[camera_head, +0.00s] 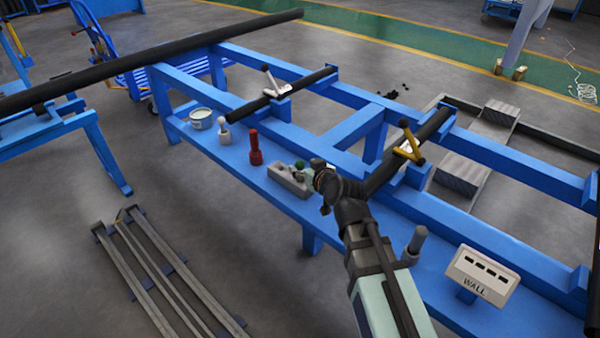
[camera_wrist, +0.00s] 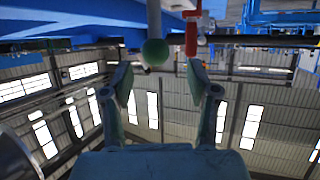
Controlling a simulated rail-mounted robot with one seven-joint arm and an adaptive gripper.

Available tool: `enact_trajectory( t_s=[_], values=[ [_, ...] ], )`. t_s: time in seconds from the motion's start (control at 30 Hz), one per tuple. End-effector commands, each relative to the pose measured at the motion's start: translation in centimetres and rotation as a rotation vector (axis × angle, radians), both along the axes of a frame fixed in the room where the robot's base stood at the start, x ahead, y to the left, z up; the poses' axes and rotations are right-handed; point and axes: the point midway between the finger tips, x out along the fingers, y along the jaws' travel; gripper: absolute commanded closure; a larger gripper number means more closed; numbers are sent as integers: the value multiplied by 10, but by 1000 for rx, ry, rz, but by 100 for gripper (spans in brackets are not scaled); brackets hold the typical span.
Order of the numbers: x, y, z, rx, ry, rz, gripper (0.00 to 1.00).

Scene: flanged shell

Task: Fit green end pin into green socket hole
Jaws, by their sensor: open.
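The green end pin shows as a green ball (camera_head: 299,164) at the back of a small grey block (camera_head: 287,178) on the blue bench. In the wrist view, the green ball (camera_wrist: 155,52) sits on a pale straight stem, just beyond my fingertips and between their lines. My gripper (camera_head: 322,178) is beside the block, at its right, and also shows in the wrist view (camera_wrist: 160,72) with its fingers apart and nothing between them. I cannot tell whether the stem stands in the block or behind it. No green socket hole can be made out.
A red pin (camera_head: 255,150), a grey round-topped pin (camera_head: 225,132) and a white tub (camera_head: 201,119) stand left of the block. A black pipe with a yellow clamp (camera_head: 409,147) lies behind my gripper. A "WALL" box (camera_head: 482,274) is at right.

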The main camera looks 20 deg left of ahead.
Motion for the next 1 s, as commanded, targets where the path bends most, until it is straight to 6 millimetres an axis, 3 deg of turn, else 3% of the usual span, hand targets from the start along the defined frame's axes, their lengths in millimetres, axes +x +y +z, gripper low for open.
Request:
enact_trajectory(
  t_s=[0.33, 0.63, 0.67, 0.8, 1.0],
  values=[
    [32, 24, -22, 0, 2, 1, 41],
    [34, 26, -23, 0, 0, 0, 41],
    [34, 26, -23, 0, 0, 0, 48],
    [34, 26, -23, 0, 0, 0, 97],
    [34, 26, -23, 0, 0, 0, 100]
  ],
)
